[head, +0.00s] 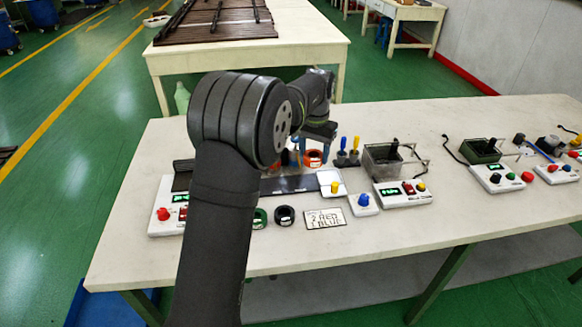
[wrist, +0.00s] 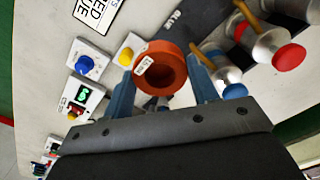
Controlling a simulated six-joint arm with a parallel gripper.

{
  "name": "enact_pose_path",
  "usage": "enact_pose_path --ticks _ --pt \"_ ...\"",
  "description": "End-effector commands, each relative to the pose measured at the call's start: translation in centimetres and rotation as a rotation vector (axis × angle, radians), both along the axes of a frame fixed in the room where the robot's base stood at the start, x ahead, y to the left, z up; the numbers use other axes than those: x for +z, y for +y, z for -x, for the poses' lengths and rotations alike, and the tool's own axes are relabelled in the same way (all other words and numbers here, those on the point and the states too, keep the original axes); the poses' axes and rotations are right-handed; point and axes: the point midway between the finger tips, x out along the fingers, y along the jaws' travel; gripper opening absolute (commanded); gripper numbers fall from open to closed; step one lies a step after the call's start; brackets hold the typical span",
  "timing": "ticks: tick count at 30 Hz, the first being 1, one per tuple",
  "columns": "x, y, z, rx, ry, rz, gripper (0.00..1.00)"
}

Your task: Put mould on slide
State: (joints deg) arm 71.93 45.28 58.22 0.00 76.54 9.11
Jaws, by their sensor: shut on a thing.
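An orange-red ring mould (head: 314,158) with a small white label is between the blue fingers of my gripper (head: 316,143). In the wrist view my gripper (wrist: 163,78) is shut on the mould (wrist: 160,67), and its round opening faces the camera. The dark slide (head: 288,185) lies along the bench, partly hidden by my arm.
Silver dispensers with a red cap (wrist: 289,56) and a blue cap (wrist: 234,91) stand close right of the fingers. A black ring (head: 285,216) and a green ring (head: 260,218) lie in front of the slide, beside a red-and-blue order card (head: 325,218). Button boxes (head: 403,194) stand right.

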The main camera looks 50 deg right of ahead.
Motion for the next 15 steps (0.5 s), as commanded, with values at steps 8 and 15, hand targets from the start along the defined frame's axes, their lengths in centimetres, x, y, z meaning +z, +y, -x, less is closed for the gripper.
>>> enact_pose_path --ticks 8,15 --pt "-1.0 -5.8 1.8 -0.001 0.000 0.001 0.27" --pt "-1.5 -7.1 2.3 0.000 0.000 0.001 0.27"
